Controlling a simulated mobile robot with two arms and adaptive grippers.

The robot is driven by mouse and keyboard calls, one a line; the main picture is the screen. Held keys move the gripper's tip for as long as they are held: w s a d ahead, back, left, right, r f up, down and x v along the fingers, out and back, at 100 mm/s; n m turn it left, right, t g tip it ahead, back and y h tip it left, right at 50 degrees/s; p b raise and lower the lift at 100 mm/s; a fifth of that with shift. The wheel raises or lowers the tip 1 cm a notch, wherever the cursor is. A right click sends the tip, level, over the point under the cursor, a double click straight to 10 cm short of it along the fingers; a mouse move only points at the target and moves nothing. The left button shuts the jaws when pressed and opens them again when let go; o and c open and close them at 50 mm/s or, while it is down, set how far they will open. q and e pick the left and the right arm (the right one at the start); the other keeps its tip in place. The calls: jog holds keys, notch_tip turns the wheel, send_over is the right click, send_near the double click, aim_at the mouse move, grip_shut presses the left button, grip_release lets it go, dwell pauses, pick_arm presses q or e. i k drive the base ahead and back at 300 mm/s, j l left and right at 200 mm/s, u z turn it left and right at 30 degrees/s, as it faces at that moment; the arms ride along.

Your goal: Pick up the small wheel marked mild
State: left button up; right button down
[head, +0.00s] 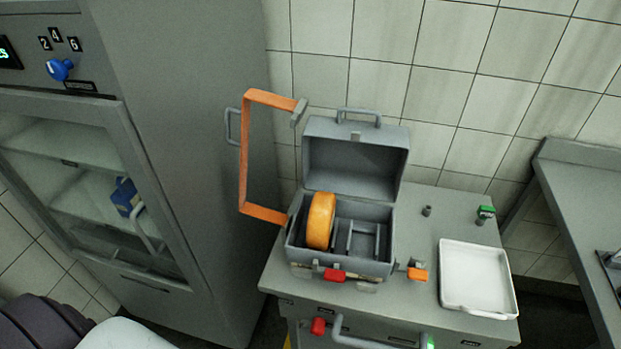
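One orange cheese wheel (320,220) stands on edge in the left part of an open grey box (378,268). No marking on it can be read from here, so I cannot tell whether it is the mild one. The right part of the box holds a grey rack (364,238) with no wheel in it. No other wheel is visible. Neither of my grippers is in view. A dark and white rounded part of my own body shows at the bottom left.
The box's lid (355,165) is raised. An orange frame (243,160) stands at its left. A white tray (478,314) lies empty on the cabinet top (425,300). A glass-doored cabinet (190,180) stands left, with a blue item (124,196) behind its glass. A counter (580,180) is at right.

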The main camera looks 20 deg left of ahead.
aim_at(321, 217)
jog(key=u, duration=0.65)
